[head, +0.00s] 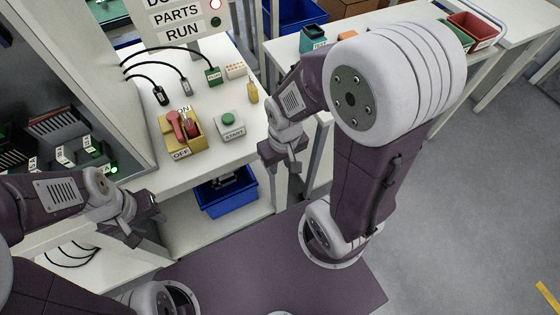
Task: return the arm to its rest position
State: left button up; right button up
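My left gripper (155,215) hangs at the end of the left arm, in front of the white table's left part. Its fingers look apart, and nothing shows between them. My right gripper (284,163) points down at the table's right front edge, right of the START button box (230,125). Its fingers look apart too, with nothing seen between them. Both grippers are clear of the objects on the table top. The upper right arm fills much of the picture's right side and hides part of what is behind it.
The white table (215,165) bears a yellow switch box (181,133) with red levers, black plugs on cables, a green plug (212,76) and a small yellow piece (253,93). A blue bin (226,195) sits below. A side table holds a red bin (472,29).

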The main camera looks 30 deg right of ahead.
notch_tip(320, 180, up, 12)
jog(key=p, duration=1.1)
jog(key=shift+w+m+p, duration=0.15)
jog(key=shift+m+p, duration=0.15)
jog(key=shift+p, duration=0.1)
dwell(0.6)
